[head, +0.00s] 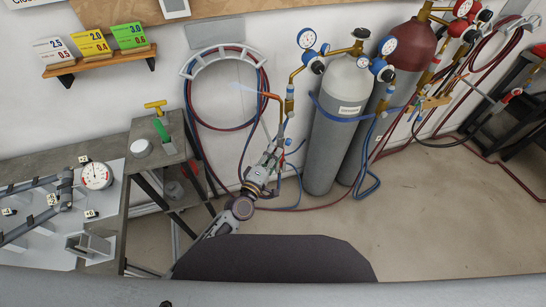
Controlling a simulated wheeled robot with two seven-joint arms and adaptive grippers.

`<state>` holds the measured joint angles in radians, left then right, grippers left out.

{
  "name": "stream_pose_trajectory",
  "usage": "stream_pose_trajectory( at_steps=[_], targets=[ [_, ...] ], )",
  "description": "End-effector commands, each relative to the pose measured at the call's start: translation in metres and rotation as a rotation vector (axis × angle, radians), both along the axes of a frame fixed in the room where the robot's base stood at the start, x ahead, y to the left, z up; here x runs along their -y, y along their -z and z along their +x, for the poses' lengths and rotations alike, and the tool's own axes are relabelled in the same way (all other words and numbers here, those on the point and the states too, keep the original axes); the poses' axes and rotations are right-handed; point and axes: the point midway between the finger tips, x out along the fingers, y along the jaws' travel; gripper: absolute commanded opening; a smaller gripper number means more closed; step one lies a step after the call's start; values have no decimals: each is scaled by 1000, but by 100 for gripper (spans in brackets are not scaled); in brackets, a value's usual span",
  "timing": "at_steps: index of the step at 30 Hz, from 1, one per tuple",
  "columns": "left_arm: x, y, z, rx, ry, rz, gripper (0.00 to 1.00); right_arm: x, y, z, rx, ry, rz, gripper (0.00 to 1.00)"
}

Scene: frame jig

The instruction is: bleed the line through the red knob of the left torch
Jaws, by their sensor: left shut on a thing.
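The left torch (281,109) stands against the wall left of the grey cylinder, its bent copper tube pointing left at the top. Its lower body and valve knobs are mostly hidden by my left gripper (275,150), and I cannot make out the red knob. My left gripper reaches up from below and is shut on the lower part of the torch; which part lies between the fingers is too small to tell. The right torch (432,103), with a brass body and a copper tube, is at the right of the cylinders. My right gripper is not in view.
A grey cylinder (335,135) and a red-topped cylinder (408,60) with gauges stand right of my gripper. Red and blue hoses hang on a wall rack (188,70) and trail on the floor. A bench (62,160) with a dial gauge (96,176) is left. Floor at right front is clear.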

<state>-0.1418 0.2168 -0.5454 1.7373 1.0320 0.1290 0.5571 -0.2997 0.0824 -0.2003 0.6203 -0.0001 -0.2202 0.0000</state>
Motion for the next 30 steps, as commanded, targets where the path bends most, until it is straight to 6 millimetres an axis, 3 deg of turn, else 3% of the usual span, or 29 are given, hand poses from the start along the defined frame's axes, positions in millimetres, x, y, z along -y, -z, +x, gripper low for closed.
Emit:
stream_pose_trajectory(
  at_steps=[13, 21, 30],
  targets=[
    [0, 2, 0, -137, 0, -272, 0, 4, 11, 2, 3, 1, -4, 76],
    [0, 2, 0, -161, 0, -318, 0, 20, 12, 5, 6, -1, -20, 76],
    [0, 2, 0, -161, -1, -319, 0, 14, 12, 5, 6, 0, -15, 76]
  ],
)
